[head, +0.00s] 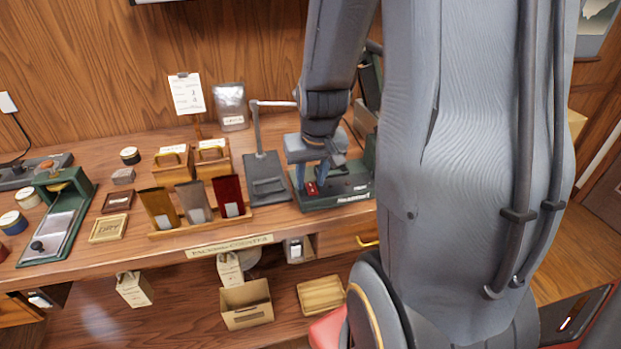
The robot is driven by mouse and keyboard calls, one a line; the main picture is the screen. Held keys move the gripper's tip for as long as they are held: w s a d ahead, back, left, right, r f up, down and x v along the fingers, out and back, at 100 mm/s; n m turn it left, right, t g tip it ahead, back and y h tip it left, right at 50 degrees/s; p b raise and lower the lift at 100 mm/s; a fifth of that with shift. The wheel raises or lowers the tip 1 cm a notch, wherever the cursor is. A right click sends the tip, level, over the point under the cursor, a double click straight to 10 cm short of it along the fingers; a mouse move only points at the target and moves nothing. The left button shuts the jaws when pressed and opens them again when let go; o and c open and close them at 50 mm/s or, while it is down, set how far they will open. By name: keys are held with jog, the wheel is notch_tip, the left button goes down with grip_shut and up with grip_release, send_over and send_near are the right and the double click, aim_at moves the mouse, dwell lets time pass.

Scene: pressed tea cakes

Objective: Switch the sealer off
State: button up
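The sealer (352,190) is a dark green machine with a grey top, at the right of the counter, partly hidden behind my arm. A small red switch (311,189) sits at the left of its top face. My gripper (312,179) points down just over this switch. Its two blue-grey fingers are apart, one on each side above the red switch, and nothing shows between them. I cannot tell whether a fingertip touches the switch, or which way the switch is set. My arm hides the sealer's right and back parts.
Left of the sealer stands a grey device with an upright post (266,178). Further left are a rack (168,232) of colored pouches, wooden boxes (172,165) and a green press (62,220). Bare counter (290,217) lies in front of the sealer. A lower shelf holds boxes.

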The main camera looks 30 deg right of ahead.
aim_at(313, 194)
jog(key=shift+o, duration=0.3)
jog(key=v, duration=0.7)
jog(key=shift+r+b, duration=0.3)
jog(key=shift+r, duration=0.1)
jog(key=shift+s, duration=0.15)
jog(key=s+a+f+n+g+y, duration=0.1)
jog(key=s+a+f, duration=0.4)
jog(key=a, duration=0.7)
jog(key=shift+s+a+f+n+g, duration=0.2)
jog(key=shift+n+g, duration=0.3)
jog(key=shift+n, duration=0.6)
